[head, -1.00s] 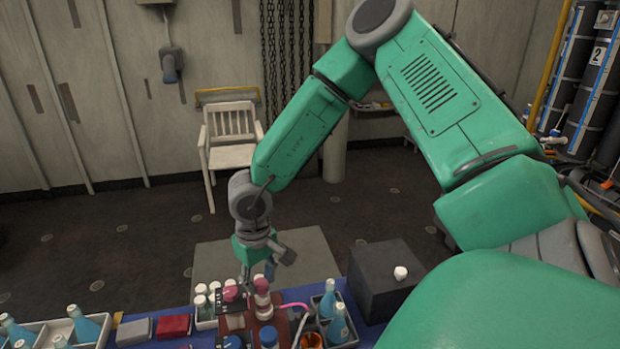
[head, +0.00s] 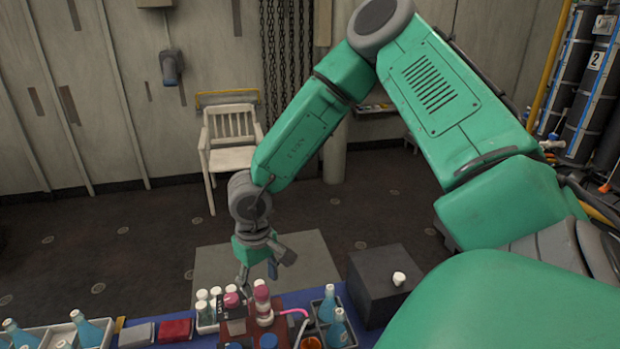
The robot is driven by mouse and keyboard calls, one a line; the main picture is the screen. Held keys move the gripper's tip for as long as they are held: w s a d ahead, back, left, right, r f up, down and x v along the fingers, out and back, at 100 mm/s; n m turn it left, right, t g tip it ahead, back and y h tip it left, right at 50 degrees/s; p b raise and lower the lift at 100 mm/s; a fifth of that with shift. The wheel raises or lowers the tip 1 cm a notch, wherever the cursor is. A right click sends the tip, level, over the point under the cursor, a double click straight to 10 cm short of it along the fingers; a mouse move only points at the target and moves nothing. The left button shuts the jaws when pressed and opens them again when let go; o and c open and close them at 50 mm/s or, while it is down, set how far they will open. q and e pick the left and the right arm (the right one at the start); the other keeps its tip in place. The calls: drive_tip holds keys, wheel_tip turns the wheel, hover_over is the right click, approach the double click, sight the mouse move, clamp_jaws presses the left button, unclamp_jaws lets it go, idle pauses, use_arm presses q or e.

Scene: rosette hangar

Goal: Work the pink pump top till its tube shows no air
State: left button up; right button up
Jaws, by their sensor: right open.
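A pink pump top (head: 262,292) sits on a pale bottle (head: 264,310) at the front of the blue-covered table. A second pink top (head: 232,300) shows just left of it on a dark block. A pink tube (head: 297,312) curves off to the right of the bottle; whether air is in it is too small to tell. My right gripper (head: 258,272) is open and empty, pointing down just above and behind the pump top, apparently apart from it. My left gripper is out of view.
White-capped bottles (head: 203,305) stand left of the pink tops. A dark grey box (head: 384,284) and a tray of blue bottles (head: 337,325) are to the right.

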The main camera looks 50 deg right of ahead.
sight(261, 289)
drive_tip(key=shift+r, duration=2.5)
